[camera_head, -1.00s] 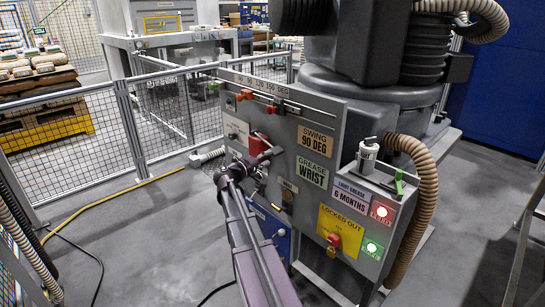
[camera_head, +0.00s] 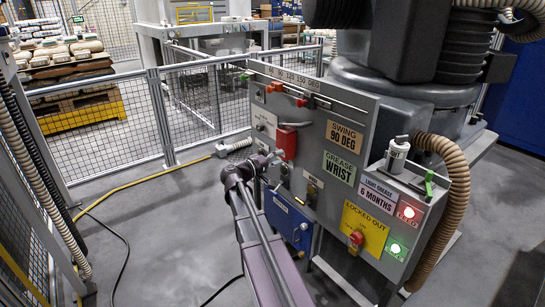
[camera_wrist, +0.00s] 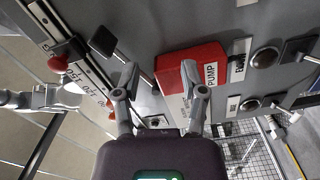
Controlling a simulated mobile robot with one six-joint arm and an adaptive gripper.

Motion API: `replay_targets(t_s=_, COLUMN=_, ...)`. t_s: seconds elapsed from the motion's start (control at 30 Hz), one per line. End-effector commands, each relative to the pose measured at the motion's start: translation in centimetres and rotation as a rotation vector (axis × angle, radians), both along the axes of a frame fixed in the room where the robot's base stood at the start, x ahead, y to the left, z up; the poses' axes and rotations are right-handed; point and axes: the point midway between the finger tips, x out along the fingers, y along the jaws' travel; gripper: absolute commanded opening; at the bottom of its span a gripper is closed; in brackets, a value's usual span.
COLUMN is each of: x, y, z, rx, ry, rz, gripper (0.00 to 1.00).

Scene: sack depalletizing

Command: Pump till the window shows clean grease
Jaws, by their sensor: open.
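The red pump block (camera_head: 286,142) is on the grey panel (camera_head: 318,105). In the wrist view the pump (camera_wrist: 181,66) carries a white PUMP label. My gripper (camera_head: 270,162) is close to the panel, just below and left of the pump in the head view. In the wrist view my gripper (camera_wrist: 160,82) has its fingers spread. The right finger overlaps the pump's near edge; contact cannot be told. Dark round fittings (camera_wrist: 265,57) sit beside the pump.
A slotted scale with red markers (camera_head: 278,88) runs along the panel top. The yellow LOCKED OUT plate (camera_head: 366,228) has a red knob. Mesh fence (camera_head: 110,130) stands left; a yellow hose crosses the floor.

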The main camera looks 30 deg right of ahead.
Motion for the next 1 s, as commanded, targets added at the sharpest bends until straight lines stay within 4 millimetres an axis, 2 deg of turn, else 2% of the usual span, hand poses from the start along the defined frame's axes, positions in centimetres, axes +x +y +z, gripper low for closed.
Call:
replay_targets(t_s=0.37, x=-0.2, y=0.3, z=-0.3, rx=0.018, ry=-0.002, rz=0.000, gripper=0.54)
replay_targets(t_s=0.57, x=-1.2, y=1.9, z=-2.2, rx=0.121, ry=-0.011, rz=-0.001, gripper=0.54)
replay_targets(t_s=0.77, x=-3.0, y=5.6, z=-6.0, rx=0.330, ry=-0.014, rz=0.002, gripper=0.54)
replay_targets(t_s=1.0, x=-5.6, y=11.7, z=-11.0, rx=0.632, ry=0.006, rz=0.016, gripper=0.54)
